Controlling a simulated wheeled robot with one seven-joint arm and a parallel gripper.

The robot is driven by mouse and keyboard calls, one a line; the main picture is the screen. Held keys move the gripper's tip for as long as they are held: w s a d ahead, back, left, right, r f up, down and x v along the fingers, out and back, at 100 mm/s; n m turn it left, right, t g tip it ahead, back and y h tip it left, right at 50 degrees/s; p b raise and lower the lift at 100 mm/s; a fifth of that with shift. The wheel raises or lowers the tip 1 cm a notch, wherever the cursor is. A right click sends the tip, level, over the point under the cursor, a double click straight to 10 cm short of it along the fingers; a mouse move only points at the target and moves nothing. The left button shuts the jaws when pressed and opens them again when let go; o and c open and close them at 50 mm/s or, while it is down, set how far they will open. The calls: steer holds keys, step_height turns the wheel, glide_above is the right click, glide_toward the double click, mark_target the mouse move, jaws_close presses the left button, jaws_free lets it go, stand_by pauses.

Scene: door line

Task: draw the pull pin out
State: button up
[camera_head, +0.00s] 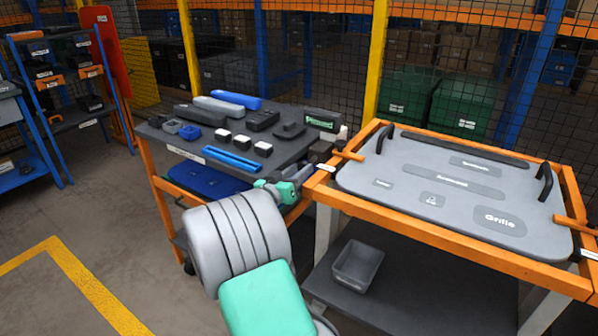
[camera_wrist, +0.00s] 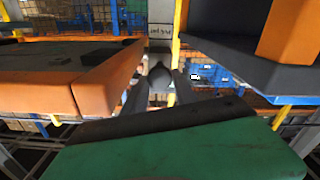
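A dark rounded knob, seemingly the pull pin (camera_wrist: 160,76), shows in the middle of the wrist view. An upside-down label plate (camera_wrist: 160,29) that seems to read "pull pin" is above it. My gripper (camera_wrist: 158,88) has its two dark fingers on either side of the knob, with gaps visible, so it looks open. Whether a finger touches the knob is unclear. In the head view my gripper (camera_head: 306,177) is at the near left corner of the orange frame (camera_head: 430,237), by a small white label (camera_head: 325,167). The pin itself is mostly hidden there.
A grey panel (camera_head: 400,210) with black handles lies in the orange frame. A tool table (camera_head: 290,148) with several parts stands left of it. A grey bin (camera_head: 357,265) sits on the shelf below. Open floor lies at the left.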

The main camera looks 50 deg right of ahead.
jaws_close()
stand_by(1.1)
